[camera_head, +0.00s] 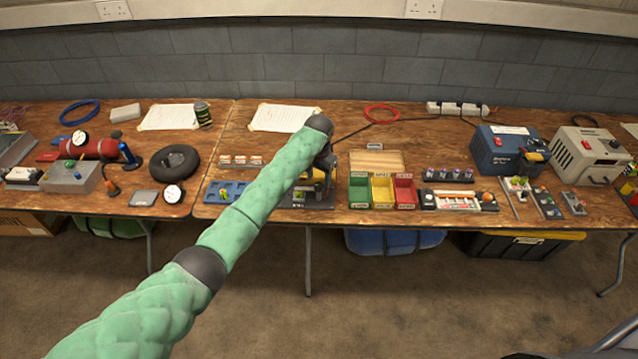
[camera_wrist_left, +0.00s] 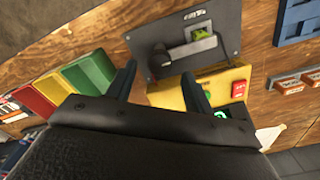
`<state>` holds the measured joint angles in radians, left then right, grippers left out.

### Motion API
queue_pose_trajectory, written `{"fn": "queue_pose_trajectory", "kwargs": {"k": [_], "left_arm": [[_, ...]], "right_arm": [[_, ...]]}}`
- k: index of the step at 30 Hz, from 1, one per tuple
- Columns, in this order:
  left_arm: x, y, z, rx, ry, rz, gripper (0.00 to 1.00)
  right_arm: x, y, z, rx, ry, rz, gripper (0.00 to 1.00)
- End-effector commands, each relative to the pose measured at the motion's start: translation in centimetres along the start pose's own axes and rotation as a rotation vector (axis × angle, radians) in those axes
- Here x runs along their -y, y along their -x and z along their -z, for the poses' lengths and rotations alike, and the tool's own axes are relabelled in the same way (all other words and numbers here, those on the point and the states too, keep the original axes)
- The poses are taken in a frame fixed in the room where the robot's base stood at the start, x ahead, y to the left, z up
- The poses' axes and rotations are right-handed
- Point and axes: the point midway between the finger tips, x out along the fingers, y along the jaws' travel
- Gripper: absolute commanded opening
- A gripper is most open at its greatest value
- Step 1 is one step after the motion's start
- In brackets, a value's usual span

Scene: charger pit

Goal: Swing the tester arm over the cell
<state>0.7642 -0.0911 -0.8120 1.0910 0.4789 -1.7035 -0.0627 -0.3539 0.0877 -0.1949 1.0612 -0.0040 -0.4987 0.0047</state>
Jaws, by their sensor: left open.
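The tester shows best in the left wrist view: a dark plate (camera_wrist_left: 222,22) with a yellow housing (camera_wrist_left: 225,84) beside it. The housing has a red button and a partly hidden green-lit display. A grey tester arm (camera_wrist_left: 190,52) lies across the plate from a dark round pivot, and a green cell (camera_wrist_left: 204,35) sits close beside it. I cannot tell whether they overlap. My left gripper (camera_wrist_left: 158,72) is open, with its fingers apart and empty near the pivot and the housing's edge. In the head view my left gripper (camera_head: 326,163) partly hides the tester (camera_head: 318,192).
Red, yellow and green bins (camera_head: 381,206) stand just right of the tester. A blue tray (camera_head: 226,192) lies left of it, with small boxes (camera_head: 240,161) behind. A black cable runs behind the tester. A blue case (camera_head: 500,150) stands farther right.

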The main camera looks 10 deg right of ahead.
Motion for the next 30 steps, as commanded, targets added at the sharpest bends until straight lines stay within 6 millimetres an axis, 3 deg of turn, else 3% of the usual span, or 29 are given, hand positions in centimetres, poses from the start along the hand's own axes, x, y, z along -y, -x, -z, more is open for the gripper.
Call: {"fn": "queue_pose_trajectory", "kwargs": {"k": [6, 12, 30], "left_arm": [[0.0, 2.8, 0.1, -0.002, 0.0, 0.0, 0.52], [0.0, 4.6, 0.1, -0.002, -0.001, 0.0, 0.52], [-0.1, 4.8, -0.1, -0.002, 0.0, -0.002, 0.52]], "right_arm": [[0.5, 1.2, 2.1, 0.008, -0.008, 0.006, 0.45], [0.6, 2.1, 3.0, 0.017, -0.012, 0.009, 0.45], [0.5, 2.3, 3.1, 0.019, -0.012, 0.007, 0.45]]}}
